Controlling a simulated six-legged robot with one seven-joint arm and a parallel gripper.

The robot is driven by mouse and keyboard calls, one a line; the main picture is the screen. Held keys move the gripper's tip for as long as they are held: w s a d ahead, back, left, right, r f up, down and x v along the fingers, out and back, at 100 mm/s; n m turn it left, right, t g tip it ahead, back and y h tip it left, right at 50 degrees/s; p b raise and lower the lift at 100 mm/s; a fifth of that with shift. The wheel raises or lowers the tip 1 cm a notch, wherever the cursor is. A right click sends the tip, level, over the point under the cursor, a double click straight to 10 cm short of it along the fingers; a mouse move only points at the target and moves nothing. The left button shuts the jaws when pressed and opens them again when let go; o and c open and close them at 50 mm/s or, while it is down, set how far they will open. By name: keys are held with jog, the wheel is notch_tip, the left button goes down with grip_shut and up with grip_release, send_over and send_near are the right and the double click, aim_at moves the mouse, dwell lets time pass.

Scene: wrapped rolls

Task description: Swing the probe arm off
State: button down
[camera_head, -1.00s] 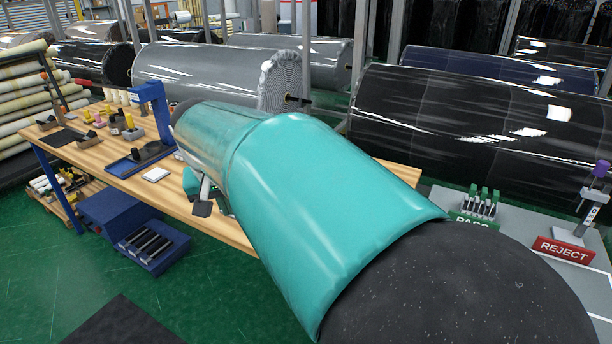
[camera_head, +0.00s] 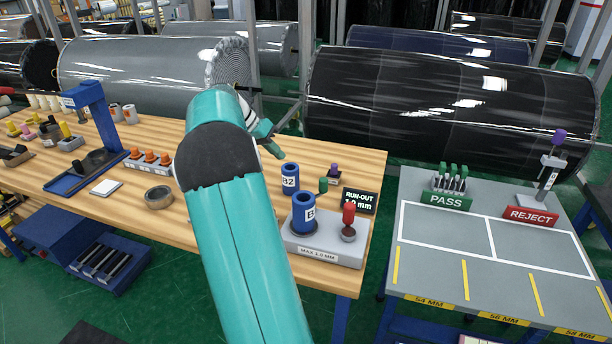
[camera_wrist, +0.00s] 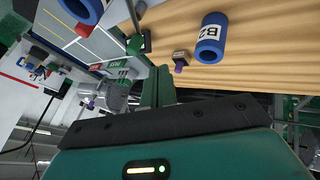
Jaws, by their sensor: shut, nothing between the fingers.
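A grey run-out fixture (camera_head: 325,247) labelled MAX 1.0 MM sits at the table's right end. A blue roll (camera_head: 304,217) marked with a B stands upright on it. Beside the roll is a red-capped post (camera_head: 348,214); a green-topped piece (camera_head: 323,185) shows behind. I cannot tell which part is the probe arm. A black display (camera_head: 359,200) reads RUN-OUT in mm, its digits unclear. My gripper (camera_head: 280,155) is shut and empty, above the table behind and left of the fixture. Its fingers (camera_wrist: 160,85) also show in the wrist view.
A blue roll marked B2 (camera_head: 290,179) stands behind the fixture; it shows in the wrist view too (camera_wrist: 210,40). A tape ring (camera_head: 158,197) and orange-topped pieces (camera_head: 150,158) lie left of my arm. A grey table (camera_head: 440,250) with PASS (camera_head: 446,201) and REJECT (camera_head: 531,215) signs stands right.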

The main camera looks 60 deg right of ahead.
jog(key=s+d+f, duration=0.3)
jog(key=s+f, duration=0.5)
jog(key=shift+s+d, duration=0.3)
jog(key=shift+f, duration=0.1)
dwell(0.6)
jog(key=shift+s+d, duration=0.1)
